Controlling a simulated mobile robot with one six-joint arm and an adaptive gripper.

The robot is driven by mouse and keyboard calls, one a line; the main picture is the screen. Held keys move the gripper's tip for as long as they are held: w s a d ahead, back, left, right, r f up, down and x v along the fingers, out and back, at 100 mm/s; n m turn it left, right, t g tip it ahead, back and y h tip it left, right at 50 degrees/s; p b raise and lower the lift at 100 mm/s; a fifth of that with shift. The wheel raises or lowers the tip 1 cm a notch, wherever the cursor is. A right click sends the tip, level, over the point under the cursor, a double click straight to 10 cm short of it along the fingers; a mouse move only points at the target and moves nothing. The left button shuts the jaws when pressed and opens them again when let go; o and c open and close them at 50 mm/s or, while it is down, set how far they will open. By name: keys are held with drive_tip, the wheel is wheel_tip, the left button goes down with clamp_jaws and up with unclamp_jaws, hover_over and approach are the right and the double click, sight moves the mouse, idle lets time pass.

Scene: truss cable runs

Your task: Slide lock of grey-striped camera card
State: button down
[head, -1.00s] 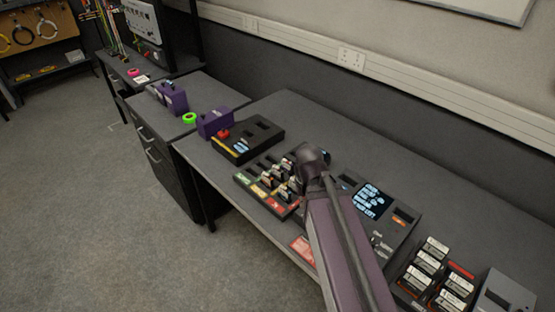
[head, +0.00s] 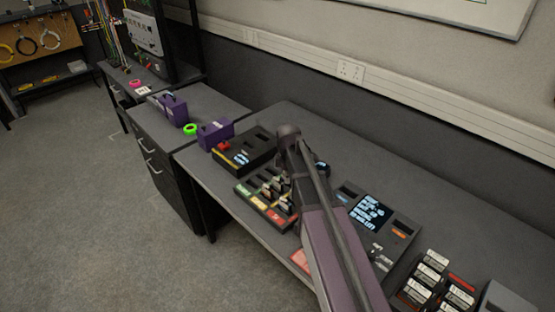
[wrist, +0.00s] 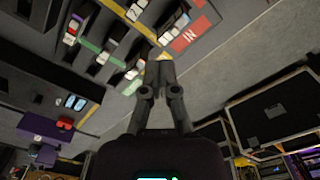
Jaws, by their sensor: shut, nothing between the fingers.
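Several small camera cards stand upright in the slots of a dark rack (head: 278,217) with green, yellow and red labels. In the wrist view the rack's red IN label (wrist: 191,34) shows at the top. One card (wrist: 174,27) there has a pale label and stands just beyond my fingertips; another card (wrist: 72,30) stands at the upper left. I cannot tell which card is grey-striped, and no lock switch can be made out. My gripper (wrist: 160,68) is shut and empty, close to the cards. In the head view my arm hides the gripper and part of the rack.
A black device with a red button (head: 223,145) stands behind the rack. A console with a lit screen (head: 370,212) and a tray of labelled cards (head: 430,275) are to the right. Purple boxes (head: 215,133) and a green roll (head: 190,129) are at the left.

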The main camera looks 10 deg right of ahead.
drive_tip(key=w+a+n, duration=0.2)
drive_tip(key=w+n, duration=0.7)
drive_tip(key=shift+w+r, duration=0.15)
drive_tip(key=shift+r, duration=0.15)
drive_tip(key=shift+f, duration=0.1)
drive_tip(key=b, duration=0.6)
hover_over(276, 179)
drive_tip(key=f, duration=0.5)
drive_tip(key=shift+s+d+f, duration=0.25)
drive_tip(key=shift+s+f, duration=0.15)
drive_tip(key=shift+f+b, duration=0.9)
drive_tip(key=shift+f, duration=0.25)
idle(2.0)
drive_tip(key=shift+r, duration=0.15)
idle(0.3)
drive_tip(key=shift+w+a, duration=0.25)
drive_tip(key=shift+w, duration=0.05)
idle(1.2)
